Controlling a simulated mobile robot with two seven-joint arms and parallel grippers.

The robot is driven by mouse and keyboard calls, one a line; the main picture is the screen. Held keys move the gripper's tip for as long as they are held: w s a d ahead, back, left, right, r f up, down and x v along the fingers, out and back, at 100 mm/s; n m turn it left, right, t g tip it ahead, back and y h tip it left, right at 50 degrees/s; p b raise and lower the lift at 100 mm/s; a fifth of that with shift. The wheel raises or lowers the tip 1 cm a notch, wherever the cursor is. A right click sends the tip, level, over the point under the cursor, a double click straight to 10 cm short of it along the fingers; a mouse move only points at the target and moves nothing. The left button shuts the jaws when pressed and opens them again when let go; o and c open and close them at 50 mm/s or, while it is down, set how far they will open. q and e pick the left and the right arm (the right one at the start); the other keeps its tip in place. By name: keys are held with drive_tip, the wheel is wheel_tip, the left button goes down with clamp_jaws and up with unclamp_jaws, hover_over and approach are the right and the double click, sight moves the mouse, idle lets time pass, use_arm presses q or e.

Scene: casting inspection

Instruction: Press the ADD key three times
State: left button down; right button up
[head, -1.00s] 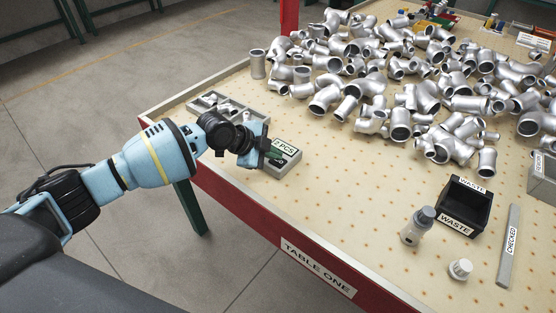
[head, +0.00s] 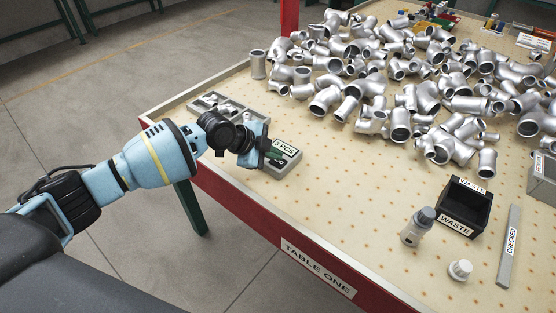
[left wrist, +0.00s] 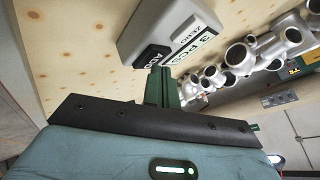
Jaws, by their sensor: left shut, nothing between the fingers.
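The grey counter box (head: 287,165) sits on the table near its left edge, with a white display (head: 285,147) reading 3 PCS. In the left wrist view the box (left wrist: 140,32) shows at the top, with a black key marked ADD (left wrist: 153,57) and a key marked ZERO (left wrist: 188,30) beside it. My left gripper (head: 274,154) is shut and empty, its green fingers over the front of the box. In the left wrist view its fingertips (left wrist: 160,72) are close beside the ADD key; I cannot tell whether they touch it. My right gripper is not in view.
A grey divided tray (head: 228,106) lies behind my left gripper. Many silver pipe castings (head: 400,85) cover the back of the table. The middle front is clear.

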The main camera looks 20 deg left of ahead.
sight(274, 162)
use_arm(q)
drive_tip(key=shift+r, duration=0.45)
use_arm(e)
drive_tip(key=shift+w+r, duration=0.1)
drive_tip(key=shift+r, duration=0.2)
